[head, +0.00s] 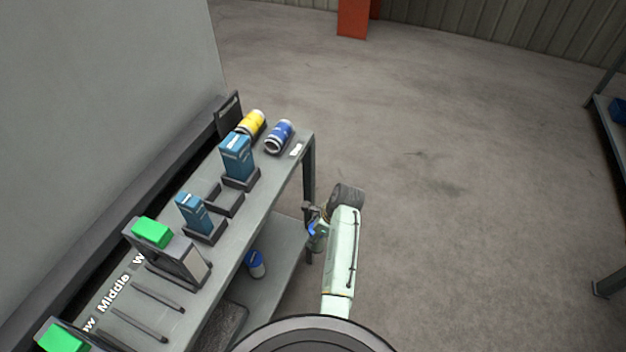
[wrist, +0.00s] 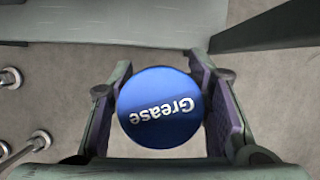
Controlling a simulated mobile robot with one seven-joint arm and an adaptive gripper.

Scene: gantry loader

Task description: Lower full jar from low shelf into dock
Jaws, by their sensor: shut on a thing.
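My gripper (head: 316,222) is beside the right end of the bench, lower than its top. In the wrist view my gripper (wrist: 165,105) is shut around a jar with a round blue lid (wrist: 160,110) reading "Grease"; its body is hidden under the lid. A bit of blue shows at the gripper in the head view. Another blue-lidded jar (head: 255,264) stands on the low shelf (head: 283,238). On the bench top, an empty dark square holder (head: 227,207) sits between two holders with blue cartons; I cannot tell if it is the dock.
The bench holds a large blue carton (head: 237,157), a smaller blue carton (head: 194,212), a yellow can (head: 252,123) and a blue can (head: 279,136) lying down, and a green-topped unit (head: 153,233). A bench leg (head: 309,168) is near my arm. The floor to the right is clear.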

